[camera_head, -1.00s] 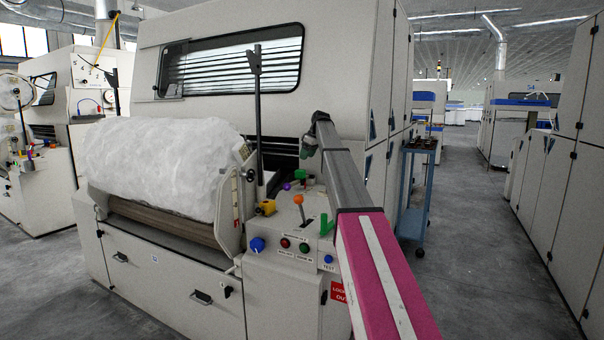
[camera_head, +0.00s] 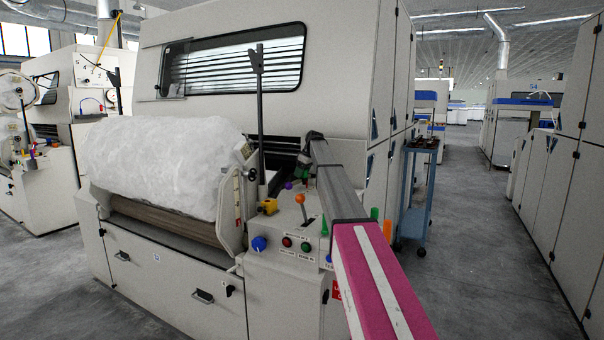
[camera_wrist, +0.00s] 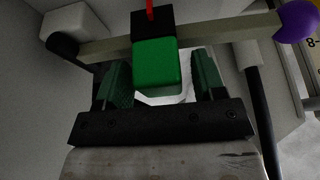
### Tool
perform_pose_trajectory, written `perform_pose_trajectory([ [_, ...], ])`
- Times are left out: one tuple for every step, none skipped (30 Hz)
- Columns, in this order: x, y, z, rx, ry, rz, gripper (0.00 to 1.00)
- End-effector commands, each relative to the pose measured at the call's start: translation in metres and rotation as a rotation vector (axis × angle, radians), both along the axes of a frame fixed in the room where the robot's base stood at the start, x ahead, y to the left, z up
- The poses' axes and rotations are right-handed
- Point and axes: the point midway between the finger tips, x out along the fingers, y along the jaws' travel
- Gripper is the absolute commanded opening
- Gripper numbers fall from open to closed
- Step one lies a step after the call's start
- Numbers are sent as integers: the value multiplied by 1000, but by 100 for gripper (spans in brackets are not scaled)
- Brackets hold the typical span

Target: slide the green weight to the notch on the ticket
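In the wrist view the green weight (camera_wrist: 157,66) is a block with a black upper part and a red pointer above it. It sits on a tan bar (camera_wrist: 220,28) with a purple ball (camera_wrist: 297,20) at its right end. My gripper (camera_wrist: 161,80) is open, with its dark green fingers on either side of the weight and a gap showing at the right. In the head view my gripper (camera_head: 304,168) is low by the bar, mostly hiding the weight, and the purple ball (camera_head: 289,185) shows beside it. I cannot make out the notch or ticket clearly.
An orange-knobbed lever (camera_head: 300,198), a yellow block (camera_head: 268,206) and a blue knob (camera_head: 259,243) stand on the control panel near my arm. A white fibre roll (camera_head: 160,165) lies left. A blue trolley (camera_head: 414,200) stands right, beside a clear aisle.

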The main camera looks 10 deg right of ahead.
Motion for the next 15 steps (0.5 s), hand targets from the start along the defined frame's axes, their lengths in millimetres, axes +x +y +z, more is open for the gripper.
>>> perform_pose_trajectory([
  [0, 0, 0, 0, 0, 0, 46],
  [0, 0, 0, 0, 0, 0, 37],
  [0, 0, 0, 0, 0, 0, 24],
  [0, 0, 0, 0, 0, 0, 14],
  [0, 0, 0, 0, 0, 0, 4],
  [0, 0, 0, 0, 0, 0, 0],
  [0, 0, 0, 0, 0, 0, 0],
  [1, -1, 0, 0, 0, 0, 0],
  [3, -2, 0, 0, 0, 0, 0],
  [5, -3, 1, 0, 0, -1, 0],
  [8, -5, 1, 0, 0, -1, 0],
  [14, -9, 1, 0, 0, -1, 0],
  [18, -12, 1, 0, 1, -2, 0],
  [23, -15, 1, 0, 1, -2, 0],
  [28, -19, 1, 0, 1, -2, 0],
])
